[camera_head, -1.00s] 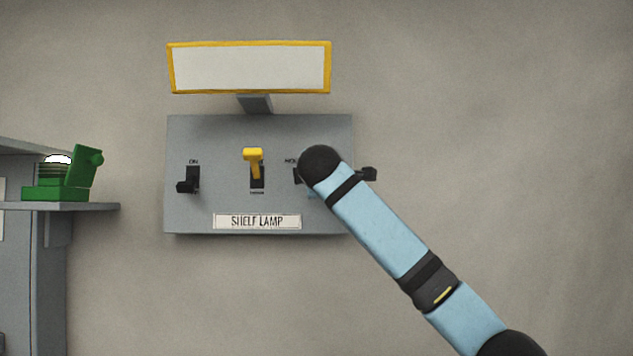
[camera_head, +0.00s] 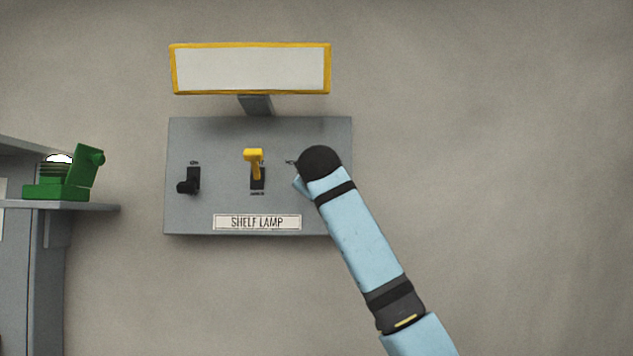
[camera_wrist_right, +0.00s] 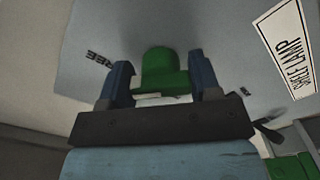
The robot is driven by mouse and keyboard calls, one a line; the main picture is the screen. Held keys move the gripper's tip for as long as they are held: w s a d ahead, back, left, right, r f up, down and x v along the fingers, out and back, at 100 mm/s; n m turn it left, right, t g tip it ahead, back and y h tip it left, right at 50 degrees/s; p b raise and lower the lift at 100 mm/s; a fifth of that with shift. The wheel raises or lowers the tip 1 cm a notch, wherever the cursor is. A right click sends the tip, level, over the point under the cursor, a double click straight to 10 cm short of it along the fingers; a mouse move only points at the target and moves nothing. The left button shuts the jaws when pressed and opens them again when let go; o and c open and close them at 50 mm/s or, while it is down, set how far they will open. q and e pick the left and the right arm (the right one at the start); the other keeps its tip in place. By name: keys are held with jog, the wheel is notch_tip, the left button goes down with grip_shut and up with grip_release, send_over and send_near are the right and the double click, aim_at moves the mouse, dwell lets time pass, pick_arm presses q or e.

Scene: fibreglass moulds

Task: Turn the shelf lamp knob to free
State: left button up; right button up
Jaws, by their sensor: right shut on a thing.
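The grey panel (camera_head: 215,135) with a "SHELF LAMP" label (camera_head: 257,222) is on the wall in the head view. In the right wrist view, my right gripper (camera_wrist_right: 160,74) is shut with its two blue fingers on either side of a green knob (camera_wrist_right: 165,72). A "FREE" mark (camera_wrist_right: 99,59) shows to the left of the knob and a smaller mark to its right, partly hidden. I cannot tell where the knob points. In the head view my right arm hides the knob and gripper. My left gripper is not in view.
A black lever (camera_head: 188,186) and a yellow lever (camera_head: 254,160) sit on the panel left of my arm. A yellow-framed blank board (camera_head: 250,69) stands above. A green object (camera_head: 60,188) rests on a grey shelf (camera_head: 90,207) at the left. The wall at right is clear.

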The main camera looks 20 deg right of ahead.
jog(key=shift+f+m, duration=0.15)
jog(key=shift+m, duration=0.45)
jog(key=o, duration=0.9)
jog(key=b+v, duration=0.4)
jog(key=v, duration=1)
jog(key=shift+w+b, duration=0.1)
jog(key=shift+b, duration=0.2)
